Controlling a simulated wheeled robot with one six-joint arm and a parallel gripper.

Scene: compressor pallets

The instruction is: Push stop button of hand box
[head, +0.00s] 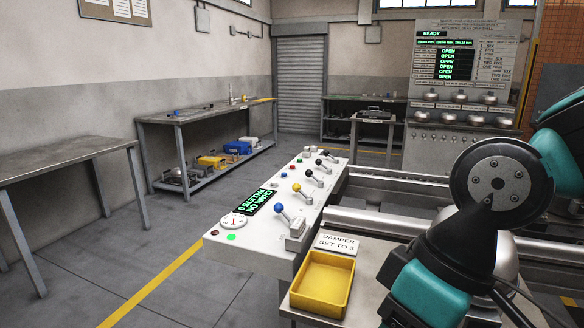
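A white control console (262,258) stands in the middle of the head view. My arm fills the right foreground; my gripper is out of view.
A yellow tray (323,284) and a "DAMPER SET TO 3" sign (337,242) lie near the console, close to my arm. Metal rails (392,190) run to the right. Workbenches (190,115) line the left wall. The floor left of the console is clear. A "READY" panel (455,60) stands behind.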

